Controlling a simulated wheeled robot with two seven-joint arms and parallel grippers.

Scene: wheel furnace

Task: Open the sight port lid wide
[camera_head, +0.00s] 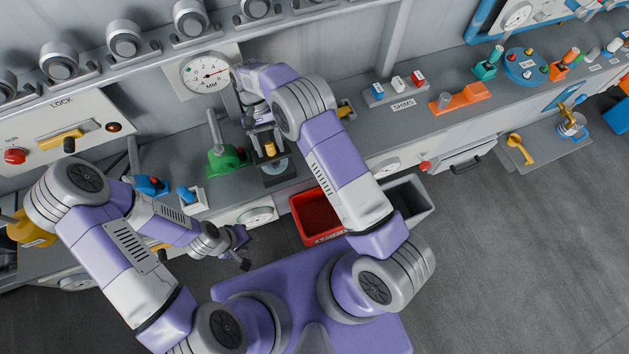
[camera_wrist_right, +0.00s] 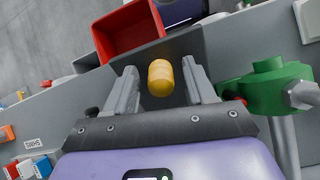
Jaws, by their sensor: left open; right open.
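A yellow knob (camera_head: 270,149), which looks like the sight port lid's handle, stands at a dark block (camera_head: 279,180) with a grey round face on the bench. My right gripper (camera_head: 266,138) is above it and open. In the right wrist view, the yellow knob (camera_wrist_right: 160,78) lies between the two fingers (camera_wrist_right: 159,84), with gaps visible on both sides. The lid itself is mostly hidden by my right gripper, so I cannot tell its angle. My left gripper (camera_head: 243,249) is open and empty, low in front of the bench.
A green fixture with a grey lever (camera_head: 226,160) stands just left of the dark block. A red bin (camera_head: 312,215) and a grey bin (camera_head: 409,196) sit before the bench. A dial gauge (camera_head: 205,74) is behind. Shim blocks (camera_head: 397,85) lie to the right.

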